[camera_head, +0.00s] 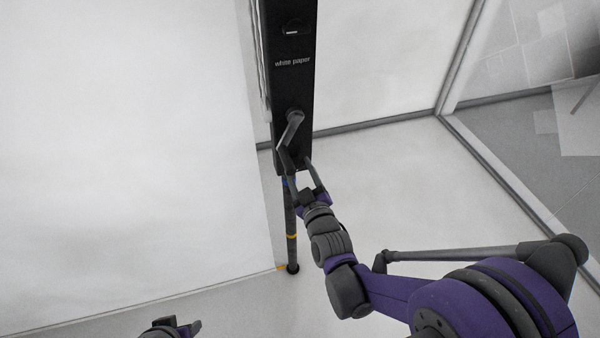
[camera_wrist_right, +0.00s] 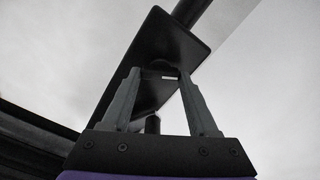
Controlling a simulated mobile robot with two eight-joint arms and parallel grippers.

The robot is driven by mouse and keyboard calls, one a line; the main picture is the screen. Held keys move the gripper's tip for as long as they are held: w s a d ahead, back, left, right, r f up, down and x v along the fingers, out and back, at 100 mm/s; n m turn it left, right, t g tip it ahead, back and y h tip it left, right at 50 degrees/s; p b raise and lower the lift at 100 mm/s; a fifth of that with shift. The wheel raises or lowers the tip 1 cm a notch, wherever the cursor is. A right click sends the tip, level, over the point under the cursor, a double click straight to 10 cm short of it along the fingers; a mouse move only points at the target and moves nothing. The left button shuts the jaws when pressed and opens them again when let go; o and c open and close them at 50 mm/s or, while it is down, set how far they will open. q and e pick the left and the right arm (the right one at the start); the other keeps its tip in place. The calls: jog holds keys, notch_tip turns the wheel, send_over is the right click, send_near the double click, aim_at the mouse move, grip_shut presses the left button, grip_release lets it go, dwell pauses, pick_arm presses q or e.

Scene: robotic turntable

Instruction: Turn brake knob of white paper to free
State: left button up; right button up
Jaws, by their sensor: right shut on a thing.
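A black upright panel (camera_head: 292,85) with white lettering "white paper" hangs in front of the white backdrop. My right gripper (camera_head: 299,160) is at its lower end, below a grey crank handle (camera_head: 290,130). In the right wrist view, its fingertips close on the small dark brake knob (camera_wrist_right: 168,76), which has a short white mark, on the panel's face. The fingers and the handle hide the knob in the head view. My left gripper (camera_head: 186,327) is at the bottom edge, far from the panel, partly cut off, and its jaw state is unclear.
A large white sheet (camera_head: 120,150) fills the left side. Grey rails (camera_head: 385,121) edge the white walls and floor. Open floor (camera_head: 410,190) lies right of the panel.

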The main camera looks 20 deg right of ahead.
jog(key=n+b, duration=0.1)
jog(key=n, duration=0.5)
jog(key=shift+f, duration=0.15)
jog(key=n, duration=0.5)
jog(key=shift+a+n+b, duration=0.1)
jog(key=shift+n+b, duration=0.25)
jog(key=shift+n, duration=0.05)
jog(key=o, duration=1.4)
jog(key=s, duration=1.1)
jog(key=shift+d, duration=0.2)
jog(key=shift+w, duration=0.1)
